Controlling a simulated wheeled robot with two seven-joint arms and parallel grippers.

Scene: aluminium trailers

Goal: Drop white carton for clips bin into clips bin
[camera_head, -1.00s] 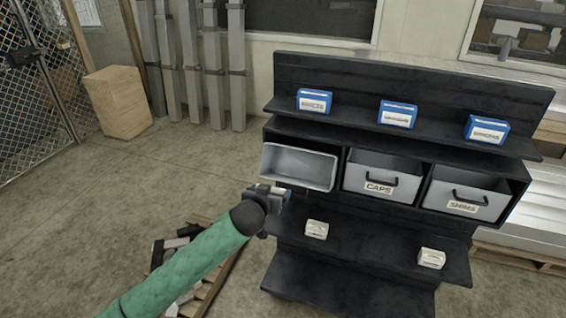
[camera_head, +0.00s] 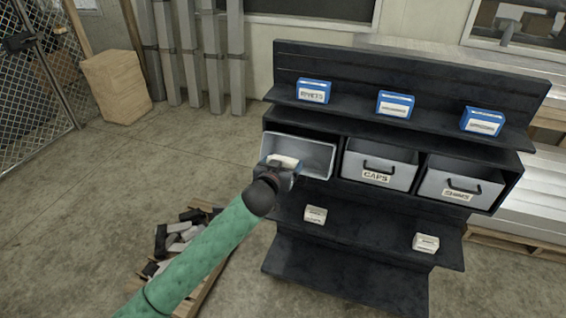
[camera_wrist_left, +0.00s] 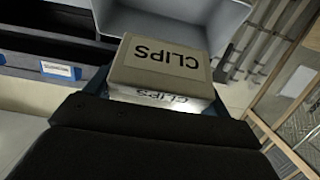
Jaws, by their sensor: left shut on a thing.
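The white carton (camera_wrist_left: 160,65), marked CLIPS, is held in my left gripper (camera_wrist_left: 150,100) and fills the middle of the left wrist view. In the head view the left gripper (camera_head: 277,170) is at the front of the left grey bin, and the carton (camera_head: 284,162) shows as a pale patch on top of it. That left bin (camera_head: 312,155) is tilted open, and its visible inside looks empty. Its front label is hidden. The bin also shows behind the carton in the left wrist view (camera_wrist_left: 190,18). My right gripper is not in view.
Two grey bins, CAPS (camera_head: 378,168) and a right one (camera_head: 458,188), sit in the same black rack (camera_head: 345,280). Blue boxes (camera_head: 395,105) stand on the shelf above. Two white cartons (camera_head: 316,214) (camera_head: 425,243) sit on the shelf below. A pallet with dark pieces (camera_head: 180,240) lies at lower left.

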